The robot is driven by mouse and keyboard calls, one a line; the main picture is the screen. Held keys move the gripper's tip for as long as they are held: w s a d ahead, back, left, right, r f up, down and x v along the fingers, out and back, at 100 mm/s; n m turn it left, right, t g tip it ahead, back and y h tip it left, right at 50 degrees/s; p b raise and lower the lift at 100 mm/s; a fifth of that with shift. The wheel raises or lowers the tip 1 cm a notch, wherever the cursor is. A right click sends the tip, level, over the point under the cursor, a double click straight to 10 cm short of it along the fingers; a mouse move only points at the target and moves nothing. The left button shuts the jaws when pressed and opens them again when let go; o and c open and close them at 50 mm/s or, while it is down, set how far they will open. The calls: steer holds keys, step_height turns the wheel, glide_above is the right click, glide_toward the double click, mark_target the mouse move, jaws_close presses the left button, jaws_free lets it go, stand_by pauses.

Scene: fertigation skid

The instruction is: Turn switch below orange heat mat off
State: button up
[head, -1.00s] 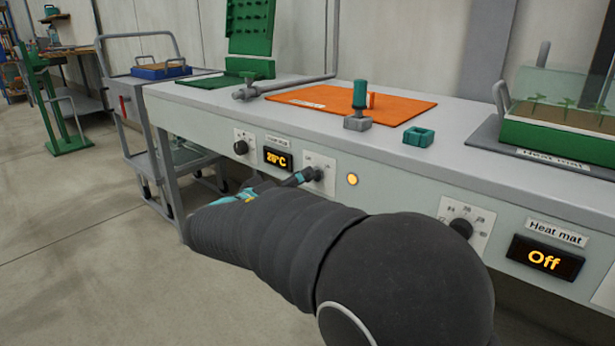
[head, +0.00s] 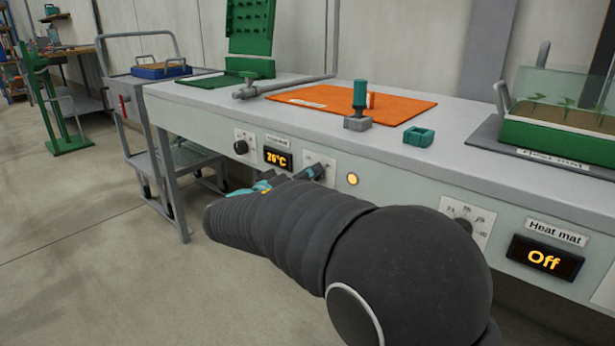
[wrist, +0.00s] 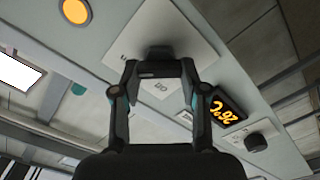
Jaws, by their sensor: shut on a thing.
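The orange heat mat (head: 330,97) lies on the bench top. Below it, on the bench's front panel, is a white switch plate (head: 327,163); in the wrist view the plate (wrist: 190,35) is upside down, with lettering that seems to read "on". My gripper (head: 314,172) is at this plate, its fingers closed around the dark switch lever (wrist: 158,54). In the head view my gripper and arm cover most of the lever. The lever's exact setting is hard to tell. The amber lamp (head: 352,179) right of the plate is lit; it also shows in the wrist view (wrist: 75,11).
Left of the switch are a display (head: 277,158) reading 26°C and a dark knob (head: 241,147). Far right are another dial plate (head: 478,219) and a heat mat display (head: 544,258) reading Off. A grey cart (head: 165,120) stands left; the floor before the bench is free.

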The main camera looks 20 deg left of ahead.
steer(key=shift+f+n+p, duration=0.2)
steer(key=shift+n+p, duration=1.4)
steer(key=shift+n, duration=2.85)
steer(key=shift+f+n+p, duration=0.15)
steer(key=shift+n+p, duration=1.45)
steer(key=shift+n, duration=2.85)
steer(key=shift+f, duration=0.1)
steer(key=o, duration=1.1)
steer(key=shift+o, duration=0.2)
steer(key=v, duration=1.2)
